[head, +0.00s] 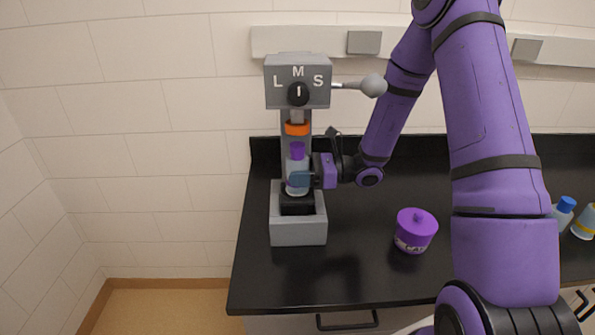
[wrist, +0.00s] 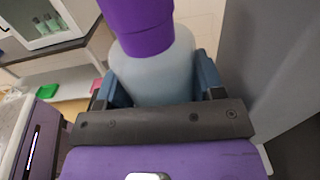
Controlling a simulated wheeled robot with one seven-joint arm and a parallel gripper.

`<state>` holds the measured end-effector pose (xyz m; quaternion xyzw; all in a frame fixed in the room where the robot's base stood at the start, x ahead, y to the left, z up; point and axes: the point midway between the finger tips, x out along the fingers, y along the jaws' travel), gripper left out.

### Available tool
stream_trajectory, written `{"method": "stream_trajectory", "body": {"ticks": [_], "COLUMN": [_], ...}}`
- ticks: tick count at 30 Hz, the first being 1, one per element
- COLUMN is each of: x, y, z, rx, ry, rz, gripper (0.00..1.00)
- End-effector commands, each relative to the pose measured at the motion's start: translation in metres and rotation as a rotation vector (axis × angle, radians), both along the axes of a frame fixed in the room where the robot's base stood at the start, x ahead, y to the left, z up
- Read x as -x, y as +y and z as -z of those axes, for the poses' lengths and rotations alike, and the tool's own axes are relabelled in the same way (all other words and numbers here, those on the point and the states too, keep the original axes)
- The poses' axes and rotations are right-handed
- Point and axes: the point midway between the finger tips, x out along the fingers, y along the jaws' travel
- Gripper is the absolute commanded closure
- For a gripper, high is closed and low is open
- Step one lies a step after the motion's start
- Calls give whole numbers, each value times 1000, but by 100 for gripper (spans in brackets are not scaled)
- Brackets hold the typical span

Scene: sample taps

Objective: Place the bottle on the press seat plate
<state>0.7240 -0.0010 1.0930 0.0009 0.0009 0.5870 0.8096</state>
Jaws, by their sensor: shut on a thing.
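The bottle (head: 297,163) is pale and translucent with a purple cap, and stands upright in my gripper (head: 299,180). My gripper is shut on its body from the right. In the wrist view the bottle (wrist: 152,75) fills the space between the fingers of my gripper (wrist: 155,88). The press (head: 298,85) is grey, with a dial marked L, M, S and an orange ring above the bottle. Its black seat plate (head: 297,205) is directly below the bottle in the head view. I cannot tell whether the bottle touches it.
The press lever (head: 372,86) sticks out to the right above my gripper. A blue-capped bottle (head: 563,212) and a yellow-banded container (head: 585,222) stand at the far right.

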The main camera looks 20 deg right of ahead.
Motion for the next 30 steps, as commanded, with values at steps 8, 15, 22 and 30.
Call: {"method": "stream_trajectory", "body": {"ticks": [8,15,22,30], "x": [0,0,0,8], "y": [1,1,1,-26], "z": [1,2,1,-1], "rx": [-1,-1,0,0], "ry": [-1,-1,-2,-2], "rz": [-2,-2,-2,1], "gripper": [73,13,13,13]}}
